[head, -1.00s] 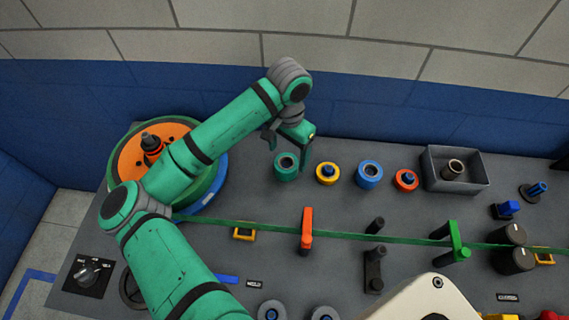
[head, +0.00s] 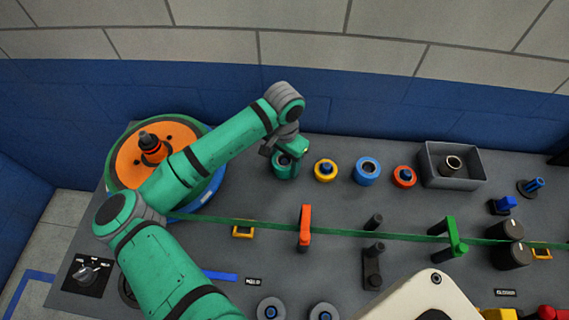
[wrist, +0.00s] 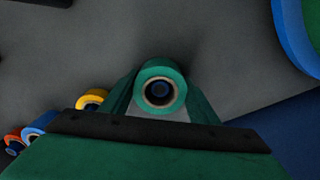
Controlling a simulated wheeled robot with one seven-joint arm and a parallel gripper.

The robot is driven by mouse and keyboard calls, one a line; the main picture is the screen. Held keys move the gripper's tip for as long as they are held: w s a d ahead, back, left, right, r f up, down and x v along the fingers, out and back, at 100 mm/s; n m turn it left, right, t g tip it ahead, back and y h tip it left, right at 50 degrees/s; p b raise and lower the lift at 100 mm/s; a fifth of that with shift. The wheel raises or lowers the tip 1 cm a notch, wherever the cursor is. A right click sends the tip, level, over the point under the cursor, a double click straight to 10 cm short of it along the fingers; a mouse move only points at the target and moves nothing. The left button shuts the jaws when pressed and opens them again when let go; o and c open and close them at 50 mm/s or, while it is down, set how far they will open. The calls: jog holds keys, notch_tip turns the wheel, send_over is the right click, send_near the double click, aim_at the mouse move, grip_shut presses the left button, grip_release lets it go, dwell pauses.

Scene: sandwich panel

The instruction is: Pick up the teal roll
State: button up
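The teal roll (head: 284,170) stands on the grey panel at the left end of a row of rolls. It also shows in the wrist view (wrist: 160,88), with its round hollow end facing the camera. My gripper (head: 283,157) is at the roll from above and partly covers it in the head view. In the wrist view my gripper's fingers (wrist: 161,95) stand one on each side of the roll, very close to it. They look open around it; I cannot see a clear grip contact.
A yellow roll (head: 326,170) stands just right of the teal one, then a blue roll (head: 367,172), a red roll (head: 403,176) and a grey open bin (head: 474,181). A large orange-centred reel (head: 128,158) is at the left. A green strip (head: 385,236) crosses in front.

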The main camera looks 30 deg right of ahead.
jog(key=c, duration=0.5)
jog(key=shift+o, duration=0.2)
notch_tip(320, 180, up, 10)
jog(key=shift+r, duration=0.1)
